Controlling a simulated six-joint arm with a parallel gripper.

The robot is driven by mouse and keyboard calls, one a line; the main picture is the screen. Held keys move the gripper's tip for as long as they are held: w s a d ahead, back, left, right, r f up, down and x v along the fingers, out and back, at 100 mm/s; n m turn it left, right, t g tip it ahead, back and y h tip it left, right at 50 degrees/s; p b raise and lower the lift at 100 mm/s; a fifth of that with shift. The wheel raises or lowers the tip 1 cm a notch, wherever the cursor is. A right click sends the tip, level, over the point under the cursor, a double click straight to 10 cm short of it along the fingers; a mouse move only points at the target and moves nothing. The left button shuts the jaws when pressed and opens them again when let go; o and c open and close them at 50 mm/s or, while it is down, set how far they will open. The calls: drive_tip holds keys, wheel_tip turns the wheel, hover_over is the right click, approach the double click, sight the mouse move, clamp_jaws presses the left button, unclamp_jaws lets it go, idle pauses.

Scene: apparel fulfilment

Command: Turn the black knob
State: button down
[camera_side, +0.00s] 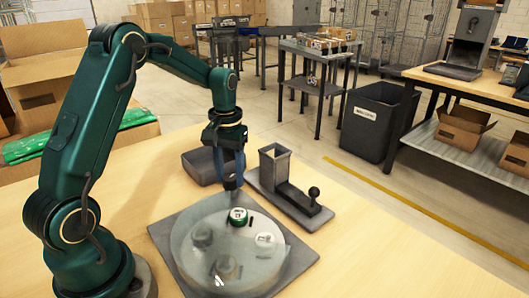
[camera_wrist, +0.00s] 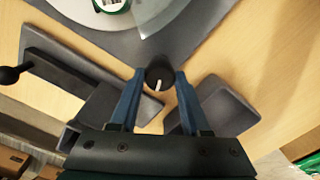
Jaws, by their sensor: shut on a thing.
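The black knob (camera_wrist: 160,74) is round and dark with a white pointer line on it. In the wrist view it sits between the tips of my gripper's blue fingers (camera_wrist: 159,79), with a finger against each side. In the side view my gripper (camera_side: 231,178) points straight down at the back corner of a grey square base, its fingertips around the dark knob (camera_side: 231,184). The knob is partly covered by the fingers there.
A clear round turntable (camera_side: 190,268) on the grey base (camera_side: 166,231) carries several small round items, one green-rimmed (camera_side: 238,216). Behind stand a grey tray (camera_side: 203,170) and a dispenser with a ball-ended lever (camera_side: 314,193). The table's right front is clear.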

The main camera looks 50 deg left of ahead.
sight(231, 177)
drive_tip(key=shift+r+m, duration=0.1)
drive_tip(key=shift+m, duration=1.9)
drive_tip(key=shift+c, duration=1.8)
unclamp_jaws()
drive_tip(key=shift+r, duration=2.55)
